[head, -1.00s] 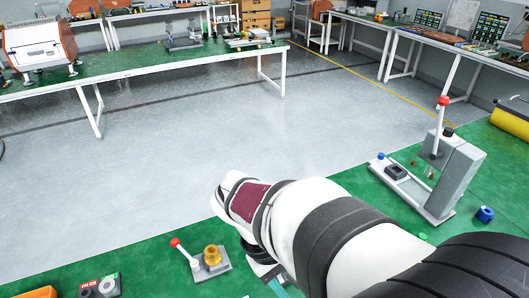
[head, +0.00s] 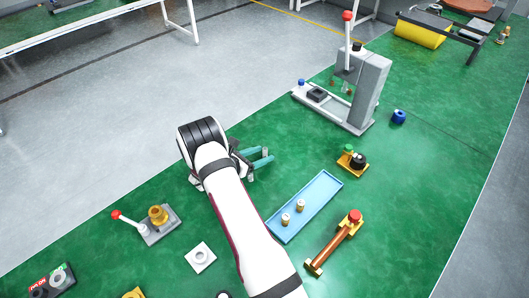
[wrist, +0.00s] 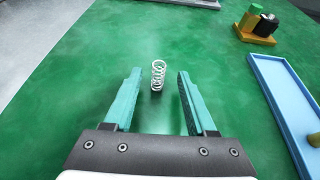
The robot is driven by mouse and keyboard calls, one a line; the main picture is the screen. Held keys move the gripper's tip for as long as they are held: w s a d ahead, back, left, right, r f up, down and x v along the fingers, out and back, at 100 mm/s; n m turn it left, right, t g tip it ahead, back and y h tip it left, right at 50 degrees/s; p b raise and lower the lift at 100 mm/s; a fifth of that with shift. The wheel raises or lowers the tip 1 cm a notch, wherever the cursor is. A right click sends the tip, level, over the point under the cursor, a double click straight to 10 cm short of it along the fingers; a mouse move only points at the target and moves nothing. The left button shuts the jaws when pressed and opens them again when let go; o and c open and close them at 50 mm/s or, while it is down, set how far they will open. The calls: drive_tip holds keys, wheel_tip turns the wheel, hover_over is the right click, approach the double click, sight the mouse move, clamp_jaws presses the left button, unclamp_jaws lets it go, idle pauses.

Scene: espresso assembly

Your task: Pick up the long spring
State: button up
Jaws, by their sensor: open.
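The long spring (wrist: 158,73) is a white coil standing upright on the green table in the wrist view. A dark spot shows at its lower end. My gripper (wrist: 160,88) is open, with one teal finger on each side of the spring in the picture. The spring appears slightly beyond the fingers and nothing is held. In the head view my gripper (head: 262,160) is above the green table, left of the blue tray.
A blue tray (head: 322,184) with two small brass pieces lies to the right. A gold-and-black part (head: 352,162) and a grey press stand (head: 366,88) are beyond it. A red-knobbed lever base (head: 158,226) and a white square plate (head: 200,257) are left of my arm.

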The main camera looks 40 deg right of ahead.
sight(271, 153)
drive_tip(key=x, duration=0.5)
drive_tip(key=shift+w+d+r, duration=0.1)
drive_tip(key=shift+d+r, duration=0.1)
drive_tip(key=shift+r, duration=0.2)
clamp_jaws()
